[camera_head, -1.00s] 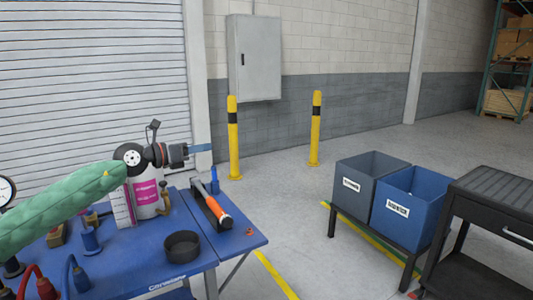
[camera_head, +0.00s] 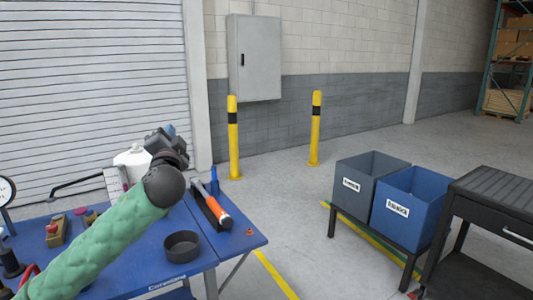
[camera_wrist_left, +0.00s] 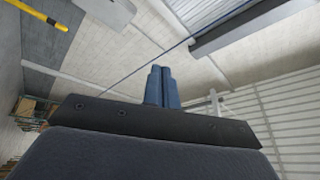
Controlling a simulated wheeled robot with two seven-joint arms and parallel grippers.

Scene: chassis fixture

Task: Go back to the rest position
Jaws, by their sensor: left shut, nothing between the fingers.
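My left arm, in a green padded sleeve, reaches up from the bottom left over the blue table (camera_head: 145,278) in the head view. My left gripper (camera_head: 169,130) is beyond the dark wrist, pointing up and away, above the table's far side. In the left wrist view its blue fingers (camera_wrist_left: 162,87) are together, with nothing between them, against the ceiling and walls. A white bottle (camera_head: 132,162) stands behind the arm, partly hidden. My right gripper is not in view.
An orange-handled tool (camera_head: 216,207) and a black round dish (camera_head: 182,246) lie on the table's right part. A grey bin (camera_head: 360,185) and a blue bin (camera_head: 404,205) stand on a low stand at right. Yellow posts (camera_head: 233,140) stand behind; open floor lies between.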

